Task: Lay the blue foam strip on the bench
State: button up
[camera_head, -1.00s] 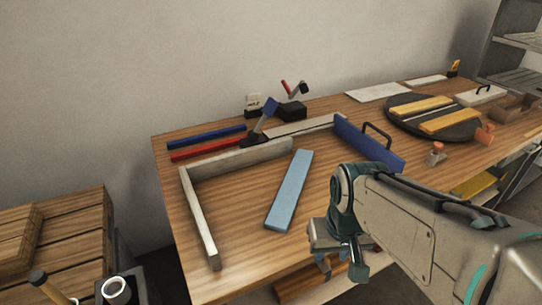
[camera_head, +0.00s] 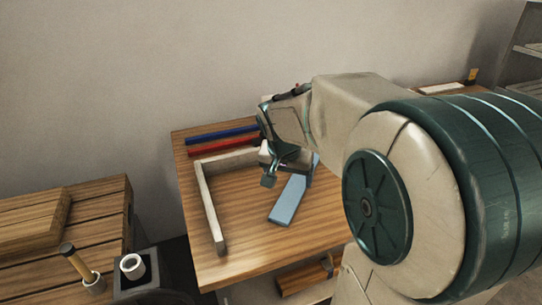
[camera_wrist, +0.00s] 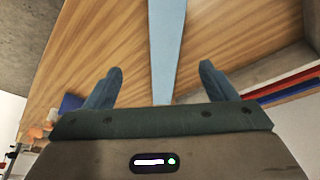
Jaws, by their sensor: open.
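The light blue foam strip (camera_head: 290,199) lies flat on the wooden bench (camera_head: 245,250), inside the corner of a pale rail frame. My gripper (camera_head: 270,178) is over the strip's far part. In the wrist view the strip (camera_wrist: 165,50) runs between the two fingers of my gripper (camera_wrist: 160,85), with bare wood showing on both sides of it. The fingers are open and do not touch the strip. The height of the fingers above it is hard to tell.
A pale rail (camera_head: 210,210) stands along the left, joining another at the back. A blue bar (camera_head: 222,133) and a red bar (camera_head: 210,146) lie behind. A wooden crate (camera_head: 85,220) and a holder with a white roll (camera_head: 132,267) stand left of the bench. My arm hides the bench's right side.

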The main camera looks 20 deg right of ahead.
jog(key=w+d+m, duration=0.1)
jog(key=w, duration=0.2)
send_near(294, 190)
jog(key=shift+s+f+b, duration=0.25)
jog(key=shift+f+b, duration=0.05)
jog(key=shift+f, duration=0.85)
jog(key=shift+h, duration=0.3)
jog(key=shift+w+x, duration=0.2)
jog(key=shift+x, duration=1.3)
jog(key=shift+w+x, duration=0.2)
jog(key=shift+x, duration=1.25)
jog(key=shift+r, duration=0.1)
jog(key=c, duration=1.1)
